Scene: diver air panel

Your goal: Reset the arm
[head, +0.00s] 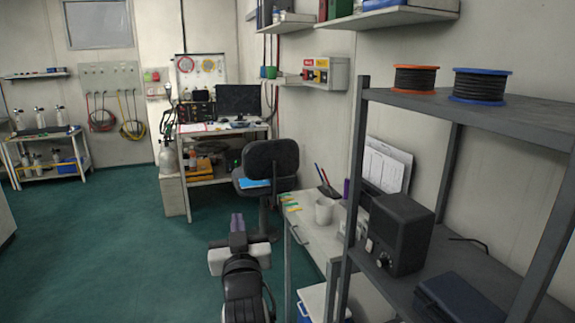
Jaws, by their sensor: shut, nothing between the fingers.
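My gripper (237,222) shows in the lower middle of the head view, at the end of my arm. Its purple fingers are together and hold nothing. It points away from me toward the desk and chair, over the green floor, and appears apart from everything around it. My white and black wrist parts are behind it, nearer the camera.
A grey shelf rack (352,180) with a black box (400,235) stands close on the right. A small side table (312,240) with a white mug (324,211) is right of my gripper. A black chair (271,160) stands ahead. The green floor (110,240) at left is clear.

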